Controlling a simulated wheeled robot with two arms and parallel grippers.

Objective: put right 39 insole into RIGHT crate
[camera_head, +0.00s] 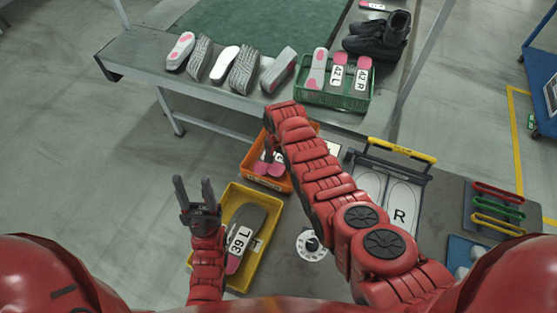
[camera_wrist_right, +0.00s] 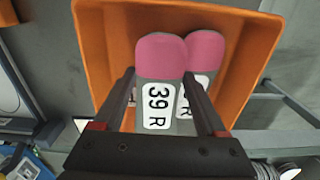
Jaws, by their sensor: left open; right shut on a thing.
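The right 39 insole (camera_wrist_right: 158,100) has a pink end and a white "39 R" label in the right wrist view. My right gripper (camera_wrist_right: 160,77) is shut on it, one finger on each side. The insole is over or inside the orange crate (camera_wrist_right: 98,35); its height above the floor is unclear. A second pink-ended insole (camera_wrist_right: 207,50) with an "R" label lies behind it. In the head view the orange crate (camera_head: 262,181) is partly hidden by my right arm. My left gripper (camera_head: 192,183) is open and empty beside the yellow crate (camera_head: 262,262).
The yellow crate holds an insole labelled "39 L" (camera_head: 241,240). A green crate (camera_head: 333,101) with "42 L" and "42 R" insoles stands on the back table beside black shoes (camera_head: 380,40). A round dial (camera_head: 311,245) sits between the yellow crate and my right arm.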

